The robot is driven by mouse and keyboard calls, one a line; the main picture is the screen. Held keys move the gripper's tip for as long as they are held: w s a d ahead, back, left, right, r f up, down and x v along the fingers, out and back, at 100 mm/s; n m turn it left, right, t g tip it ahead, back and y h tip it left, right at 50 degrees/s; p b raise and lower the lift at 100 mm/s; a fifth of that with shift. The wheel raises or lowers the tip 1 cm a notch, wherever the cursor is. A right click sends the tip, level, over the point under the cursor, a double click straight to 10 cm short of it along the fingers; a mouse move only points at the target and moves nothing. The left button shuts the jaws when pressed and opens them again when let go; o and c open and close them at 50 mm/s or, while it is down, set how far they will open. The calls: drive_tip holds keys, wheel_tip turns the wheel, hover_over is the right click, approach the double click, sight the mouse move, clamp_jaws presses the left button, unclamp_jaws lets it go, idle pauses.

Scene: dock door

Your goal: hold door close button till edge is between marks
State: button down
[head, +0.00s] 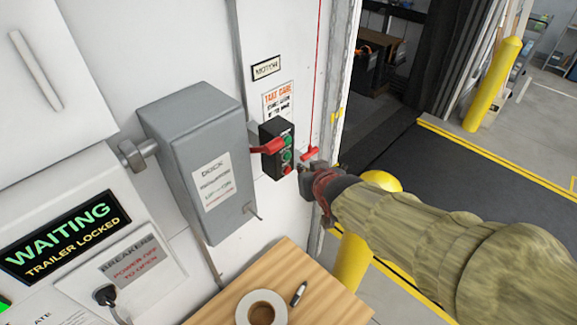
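A black button station (266,135) is on the white wall, with two green buttons and a red one at the bottom. A red piece (268,146) sticks out at its left side. My gripper (304,168) comes in from the right, close to the station's lower right side. I cannot tell whether it touches a button, and its fingers are too small to read as open or shut. Small yellow marks (336,116) show on the door frame. The button labels are unreadable, and I cannot make out the door edge between marks.
A red pull handle (312,154) hangs on a cord just above my gripper. A grey box (196,160) juts out left of the station. Yellow posts (492,84) stand right.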

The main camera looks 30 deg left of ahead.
sight(288, 156)
drive_tip(key=a+b, duration=0.1)
drive_tip(key=b, duration=0.1)
drive_tip(key=a+b, duration=0.1)
drive_tip(key=b, duration=0.1)
drive_tip(key=shift+w, duration=0.3)
drive_tip(key=shift+r, duration=0.1)
drive_tip(key=shift+w+a+b, duration=0.1)
drive_tip(key=shift+a+b, duration=0.2)
drive_tip(key=shift+b, duration=0.6)
idle(0.6)
